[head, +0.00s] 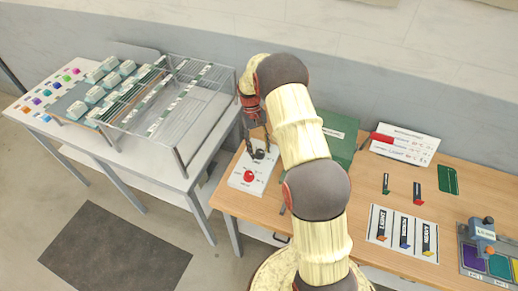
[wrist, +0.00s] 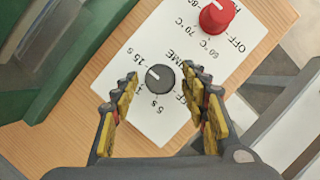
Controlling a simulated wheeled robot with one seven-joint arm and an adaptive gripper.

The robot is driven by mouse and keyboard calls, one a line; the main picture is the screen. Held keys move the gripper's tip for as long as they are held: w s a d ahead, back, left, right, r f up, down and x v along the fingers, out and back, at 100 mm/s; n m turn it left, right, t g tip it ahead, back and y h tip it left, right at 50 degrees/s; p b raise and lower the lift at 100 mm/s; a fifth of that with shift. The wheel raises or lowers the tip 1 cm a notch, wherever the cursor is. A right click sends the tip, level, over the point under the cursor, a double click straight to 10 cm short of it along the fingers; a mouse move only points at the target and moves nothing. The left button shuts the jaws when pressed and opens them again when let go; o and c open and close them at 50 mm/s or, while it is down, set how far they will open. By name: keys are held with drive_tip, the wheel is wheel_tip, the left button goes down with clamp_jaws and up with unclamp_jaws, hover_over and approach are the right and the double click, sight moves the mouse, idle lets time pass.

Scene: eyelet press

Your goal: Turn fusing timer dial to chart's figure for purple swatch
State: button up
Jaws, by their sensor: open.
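The fusing timer dial (wrist: 160,77) is a dark grey knob on a white panel (wrist: 150,125), labelled TIME, with OFF, 5 s and 15 s marks. Its white pointer faces left and slightly up in the wrist view, nearer 15 s than 5 s; one left-hand label is partly hidden by a finger. My gripper (wrist: 172,92) is open, its fingers on either side of the dial in the picture, with no clear contact. In the head view my gripper (head: 258,143) is just above the dial (head: 258,154). A white written board (head: 405,146), possibly the chart, is unreadable. A purple swatch (head: 474,259) lies at right.
A red temperature dial (wrist: 216,16) shares the panel; it also shows in the head view (head: 249,176). A green box (head: 340,139) stands close behind my arm. A LIGHT-to-HEAVY card (head: 402,233) lies on the wooden table. A wire rack (head: 178,105) stands on the left table.

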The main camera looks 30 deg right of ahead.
drive_tip(key=v, duration=1.2)
drive_tip(key=s+a+r+t+b, duration=0.3)
drive_tip(key=s+a+r, duration=0.1)
drive_tip(key=s, duration=0.7)
drive_tip(key=s+a+r+n+t+b, duration=0.1)
drive_tip(key=s+a+r+t+b, duration=0.2)
drive_tip(key=s+a, duration=0.4)
drive_tip(key=s+a+r+t+b, duration=0.4)
drive_tip(key=s+a+r+b, duration=0.1)
drive_tip(key=s, duration=1)
drive_tip(key=shift+a+r+n+h, duration=0.2)
drive_tip(key=shift+a+n+h, duration=0.1)
drive_tip(key=shift+a, duration=0.3)
